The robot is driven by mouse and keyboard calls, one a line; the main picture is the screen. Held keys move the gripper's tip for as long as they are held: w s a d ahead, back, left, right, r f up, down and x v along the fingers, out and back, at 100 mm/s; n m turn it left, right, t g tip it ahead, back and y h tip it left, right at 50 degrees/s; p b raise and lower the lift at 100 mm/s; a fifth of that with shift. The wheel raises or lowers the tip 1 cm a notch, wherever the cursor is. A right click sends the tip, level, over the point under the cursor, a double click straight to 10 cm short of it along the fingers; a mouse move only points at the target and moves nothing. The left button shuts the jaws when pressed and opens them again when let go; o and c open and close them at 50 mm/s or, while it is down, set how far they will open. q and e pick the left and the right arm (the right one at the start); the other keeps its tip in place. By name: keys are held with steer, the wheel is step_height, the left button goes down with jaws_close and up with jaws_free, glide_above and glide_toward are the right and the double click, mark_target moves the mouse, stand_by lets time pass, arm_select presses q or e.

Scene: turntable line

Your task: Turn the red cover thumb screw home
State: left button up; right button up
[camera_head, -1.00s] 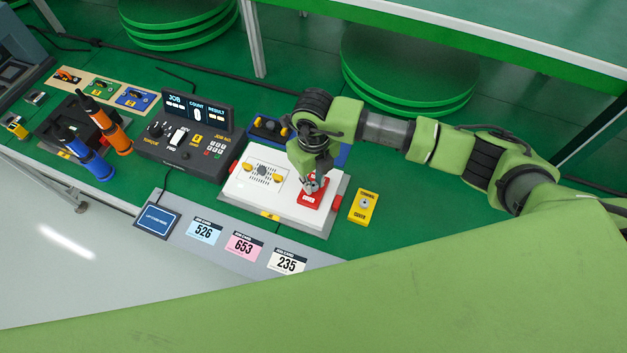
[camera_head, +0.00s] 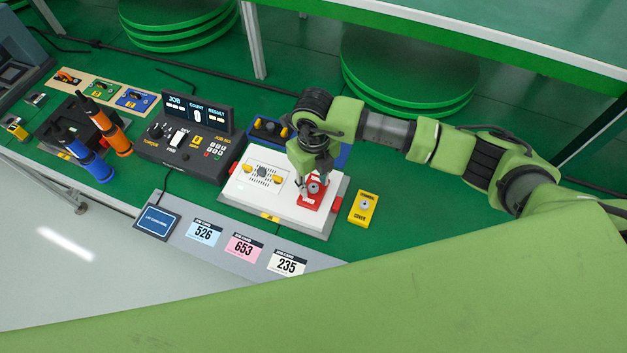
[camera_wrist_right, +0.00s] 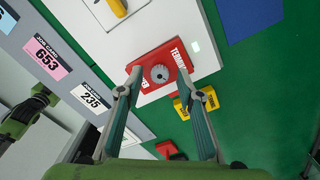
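The red cover (camera_head: 311,200) lies on the right part of the white plate (camera_head: 252,203), and its grey thumb screw (camera_head: 315,187) stands on it. In the right wrist view the round knurled screw (camera_wrist_right: 160,74) sits near the middle of the red cover (camera_wrist_right: 170,57). My right gripper (camera_head: 314,182) is above the cover, pointing down. In the wrist view its two fingers (camera_wrist_right: 159,73) stand apart on either side of the screw, with gaps visible on both sides. It is open and holds nothing.
A yellow block (camera_head: 363,208) stands right of the plate. Yellow clips (camera_head: 278,179) sit on the plate. A dark control box (camera_head: 186,142) and blue and orange drivers (camera_head: 117,138) stand to the left. Number cards (camera_head: 243,246) lie in front. Green bench is free at right.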

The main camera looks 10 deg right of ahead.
mark_target(314, 186)
step_height(314, 186, up, 12)
steer(key=shift+f, duration=0.2)
stand_by(0.5)
